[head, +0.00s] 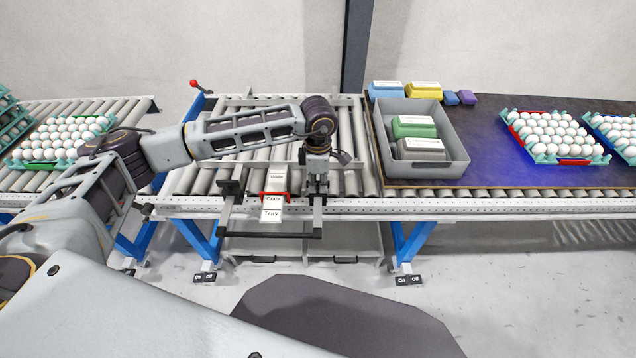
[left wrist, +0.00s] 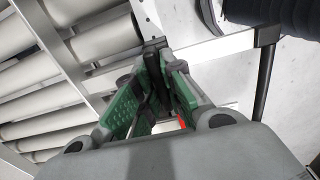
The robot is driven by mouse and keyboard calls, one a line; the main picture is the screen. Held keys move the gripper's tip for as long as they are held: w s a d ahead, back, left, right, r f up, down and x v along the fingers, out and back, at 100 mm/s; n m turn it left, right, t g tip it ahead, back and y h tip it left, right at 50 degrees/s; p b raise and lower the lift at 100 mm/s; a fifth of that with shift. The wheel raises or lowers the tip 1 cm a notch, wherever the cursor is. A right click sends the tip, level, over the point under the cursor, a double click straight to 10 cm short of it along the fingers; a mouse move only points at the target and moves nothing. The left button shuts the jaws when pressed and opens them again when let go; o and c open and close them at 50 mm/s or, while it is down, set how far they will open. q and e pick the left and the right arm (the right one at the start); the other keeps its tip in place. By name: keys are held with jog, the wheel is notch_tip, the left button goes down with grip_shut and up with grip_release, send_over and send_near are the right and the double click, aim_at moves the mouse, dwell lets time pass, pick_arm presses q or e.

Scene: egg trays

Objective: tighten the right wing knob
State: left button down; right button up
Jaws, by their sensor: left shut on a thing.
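My left gripper (head: 318,188) points down at the front rail of the roller conveyor, right of the Crate/Tray label plate (head: 272,214). In the left wrist view its green-padded fingers (left wrist: 152,88) are shut on a dark part, the right wing knob (left wrist: 154,72). The fingers cover most of this knob, so its turn angle is hard to tell. The left wing knob (head: 230,187) is black and stands uncovered at the left on the same rail. My right gripper is not in view.
A red slider (head: 275,194) sits at the label plate. A black bar (head: 270,235) hangs in front of the rail. A grey bin (head: 455,150) with cartons stands at the right, near egg trays (head: 565,161). The rollers behind the gripper are clear.

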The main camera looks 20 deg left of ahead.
aim_at(318, 181)
pick_arm(q)
jog(key=c, duration=1.4)
grip_release()
jog(key=shift+r, duration=0.1)
jog(key=shift+c, duration=0.2)
notch_tip(318, 181, up, 12)
